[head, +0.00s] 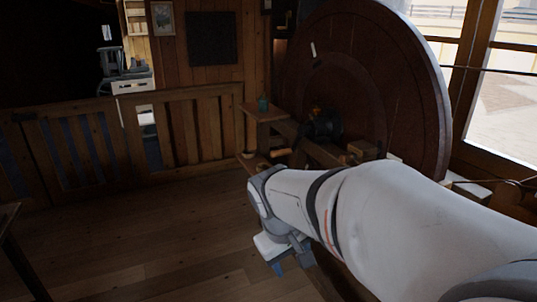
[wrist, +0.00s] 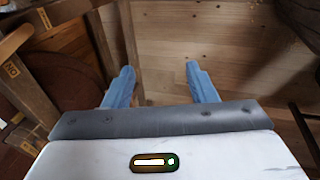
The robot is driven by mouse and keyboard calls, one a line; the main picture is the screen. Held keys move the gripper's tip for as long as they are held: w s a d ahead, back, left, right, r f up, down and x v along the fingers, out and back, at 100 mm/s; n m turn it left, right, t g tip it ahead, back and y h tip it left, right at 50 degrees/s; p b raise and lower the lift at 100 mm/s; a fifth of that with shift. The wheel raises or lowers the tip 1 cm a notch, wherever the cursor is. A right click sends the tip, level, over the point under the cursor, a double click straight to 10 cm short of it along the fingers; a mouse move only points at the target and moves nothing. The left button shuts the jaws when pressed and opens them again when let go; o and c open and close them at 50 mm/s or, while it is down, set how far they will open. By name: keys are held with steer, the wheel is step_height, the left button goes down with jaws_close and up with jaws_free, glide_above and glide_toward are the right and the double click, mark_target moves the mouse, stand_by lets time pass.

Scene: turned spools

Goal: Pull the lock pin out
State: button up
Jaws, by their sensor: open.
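My gripper (wrist: 161,86) is open in the wrist view, with its two blue fingers apart and only plank floor showing between them. In the head view my gripper (head: 279,268) hangs low and points down, with one blue fingertip showing below the wrist. I cannot make out the lock pin for certain in either view. A small pale peg-like thing (head: 313,49) shows against the large wooden wheel (head: 405,75); I cannot tell whether it is the pin. My arm hides the bench's near part.
A wooden bench (head: 325,152) with dark parts on it stands before the wheel. A teal cup (head: 263,104) is on a small wooden stand (head: 262,114). A slatted wooden partition (head: 196,133) runs behind. A table edge (head: 10,214) shows far left.

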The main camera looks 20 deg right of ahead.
steer(key=w+d+r+n+g+h+p, duration=0.1)
steer(key=w+d+r+n+g+h, duration=0.2)
steer(key=w+d+h, duration=0.95)
steer(key=n+t+h+p, duration=0.2)
steer(key=n+t+h, duration=0.1)
steer(key=n, duration=0.2)
glide_toward(341, 160)
steer(key=d, duration=0.3)
steer(key=shift+w+d+r+y, duration=0.25)
steer(key=shift+d+r, duration=0.1)
steer(key=shift+d, duration=0.2)
steer(key=d, duration=0.3)
steer(key=d+p, duration=0.1)
steer(key=d, duration=0.3)
steer(key=shift+w+f, duration=0.1)
steer(key=shift+w, duration=0.1)
jaws_close()
